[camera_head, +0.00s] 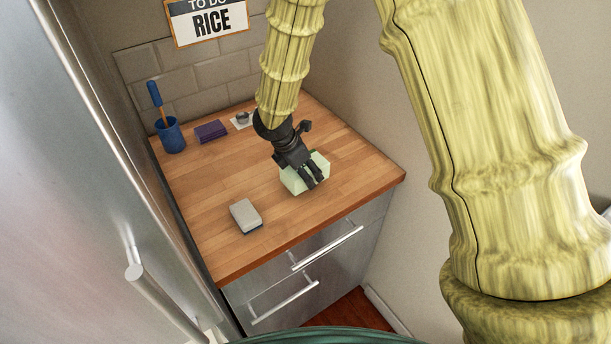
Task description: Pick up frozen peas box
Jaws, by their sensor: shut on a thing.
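A pale green box (291,182), which looks like the frozen peas box, is on the wooden counter towards its right side. Its label cannot be read. My gripper (312,182) comes down over it from above, with its dark fingers shut on the box. The fingers hide part of the box's top and front. I cannot tell whether the box rests on the counter or is slightly raised.
A grey-white block (245,216) lies on the counter (215,182) at front left. A purple box (211,131), a blue cup (171,136) with a blue-handled utensil and a small white item (241,120) stand at the back. A steel door (95,190) borders the left; drawers (300,270) are below.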

